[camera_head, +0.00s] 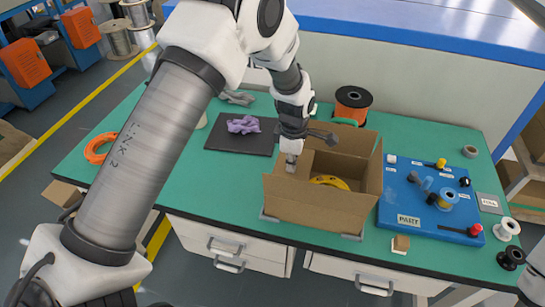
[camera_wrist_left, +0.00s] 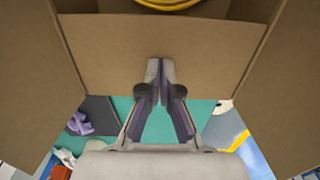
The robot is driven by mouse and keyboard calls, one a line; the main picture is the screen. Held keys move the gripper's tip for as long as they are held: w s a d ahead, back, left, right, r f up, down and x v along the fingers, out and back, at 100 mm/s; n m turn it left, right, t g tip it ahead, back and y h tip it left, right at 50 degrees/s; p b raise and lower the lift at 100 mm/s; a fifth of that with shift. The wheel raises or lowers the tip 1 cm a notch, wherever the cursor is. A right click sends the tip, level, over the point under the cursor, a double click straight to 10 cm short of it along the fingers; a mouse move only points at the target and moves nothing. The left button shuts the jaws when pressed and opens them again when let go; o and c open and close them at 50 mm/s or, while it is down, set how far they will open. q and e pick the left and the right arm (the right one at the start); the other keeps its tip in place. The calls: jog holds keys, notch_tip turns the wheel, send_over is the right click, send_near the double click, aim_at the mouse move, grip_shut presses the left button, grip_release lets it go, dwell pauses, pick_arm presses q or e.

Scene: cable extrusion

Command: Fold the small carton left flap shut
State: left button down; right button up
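The small open carton (camera_head: 318,207) stands on the green table, with a yellow coil (camera_head: 330,182) inside. My left gripper (camera_head: 291,163) points down at the carton's left side. In the left wrist view, its two fingertips (camera_wrist_left: 160,68) are together with nothing seen between them. They lie in front of a brown cardboard panel (camera_wrist_left: 215,45), and I cannot tell whether they touch it. The yellow coil (camera_wrist_left: 165,4) shows at the top of that view. The arm partly hides the carton's left side in the head view. My right gripper is not in view.
A blue board (camera_head: 405,221) with spools and knobs is just right of the carton. A black mat (camera_head: 222,142) with a purple cloth (camera_head: 243,125) lies to the left. An orange spool (camera_head: 352,98) stands behind. A small brown block (camera_head: 401,243) sits in front of the board.

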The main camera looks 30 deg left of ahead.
pick_arm(q)
jog(key=shift+s+f, duration=0.35)
jog(key=shift+f, duration=0.05)
jog(key=shift+s+f, duration=0.1)
jog(key=shift+f, duration=0.05)
notch_tip(320, 180, up, 10)
jog(key=p, duration=0.8)
jog(key=shift+w+p, duration=0.35)
jog(key=shift+w, duration=0.05)
